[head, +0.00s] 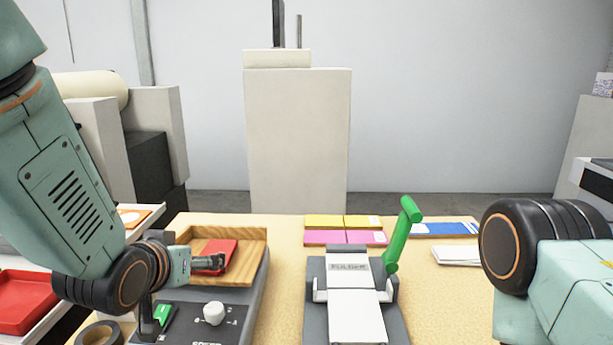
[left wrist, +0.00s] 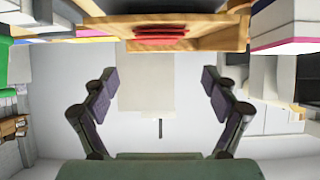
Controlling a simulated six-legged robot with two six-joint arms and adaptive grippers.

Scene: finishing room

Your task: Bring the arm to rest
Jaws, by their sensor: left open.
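My left arm comes in from the left in the head view, and its gripper (head: 208,263) shows small and dark in front of a wooden tray (head: 255,240). In the left wrist view the left gripper (left wrist: 160,88) has its two fingers wide apart with nothing between them. Red flat items (head: 228,250) lie in the wooden tray; they also show in the left wrist view (left wrist: 160,32), beyond the fingers. My right arm enters at the right edge of the head view, but its gripper is out of frame.
A machine labelled FOLDER (head: 350,267) with a green lever (head: 402,235) stands at centre. A control panel with a white knob (head: 214,313) is below the gripper. A red tray (head: 25,302) is left.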

